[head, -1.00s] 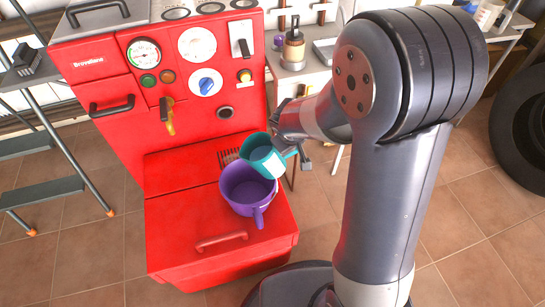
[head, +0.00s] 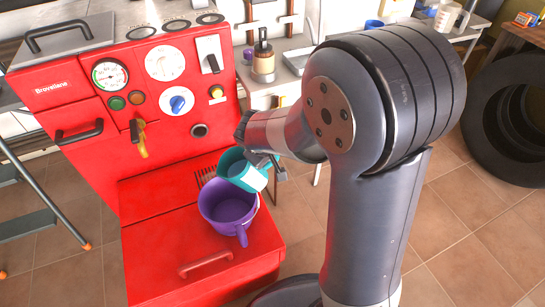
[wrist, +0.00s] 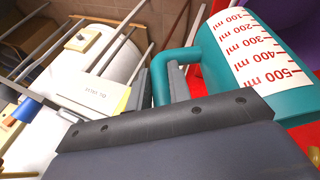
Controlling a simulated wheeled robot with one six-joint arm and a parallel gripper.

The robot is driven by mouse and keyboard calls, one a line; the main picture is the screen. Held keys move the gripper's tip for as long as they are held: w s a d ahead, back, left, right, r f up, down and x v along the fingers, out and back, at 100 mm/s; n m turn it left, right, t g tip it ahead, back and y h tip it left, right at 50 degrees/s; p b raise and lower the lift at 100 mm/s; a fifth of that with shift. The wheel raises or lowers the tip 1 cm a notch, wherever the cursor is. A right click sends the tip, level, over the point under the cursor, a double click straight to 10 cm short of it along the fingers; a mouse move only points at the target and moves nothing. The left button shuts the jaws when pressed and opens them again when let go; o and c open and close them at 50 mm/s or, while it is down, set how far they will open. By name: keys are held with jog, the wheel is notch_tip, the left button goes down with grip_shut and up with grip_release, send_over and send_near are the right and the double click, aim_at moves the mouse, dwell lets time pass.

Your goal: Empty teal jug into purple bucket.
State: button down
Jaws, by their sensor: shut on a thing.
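The teal jug (head: 232,162) is held over the back of the purple bucket's rim in the head view, and it looks tilted. It carries a white scale label with red marks. In the wrist view the jug (wrist: 208,52) fills the upper right, with its handle at the jaws. My gripper (head: 268,168) is shut on the handle, partly hidden in the head view; its fingers (wrist: 160,85) show in the wrist view. The purple bucket (head: 229,208) stands upright on the red boiler's low front section, handle toward the front. The jug's contents are not visible.
The red boiler (head: 75,105) has gauges, knobs, a yellow-handled lever and a front grab handle (head: 205,263). A grey stepladder (head: 35,222) stands at left. A workbench with tools is behind. Tiled floor is open on the right.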

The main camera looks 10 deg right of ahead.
jog(key=shift+r+h+b, duration=0.45)
jog(key=shift+h+b, duration=0.15)
jog(key=shift+b, duration=0.15)
jog(key=shift+r, duration=0.15)
jog(key=shift+a+t+b, duration=0.15)
jog(key=shift+t+b, duration=0.15)
jog(key=shift+b, duration=0.2)
jog(key=shift+a+h+b, duration=0.1)
jog(key=shift+h+b, duration=0.2)
jog(key=shift+s+a+r+n+t+h+b, duration=0.1)
jog(key=shift+r+n+t+h+b, duration=0.1)
jog(key=shift+r+h+b, duration=0.15)
jog(key=shift+a+r+n+t+h+b, duration=0.1)
jog(key=shift+r+t+h+b, duration=0.15)
jog(key=shift+h+b, duration=0.15)
jog(key=shift+a+b, duration=0.15)
jog(key=shift+b, duration=0.15)
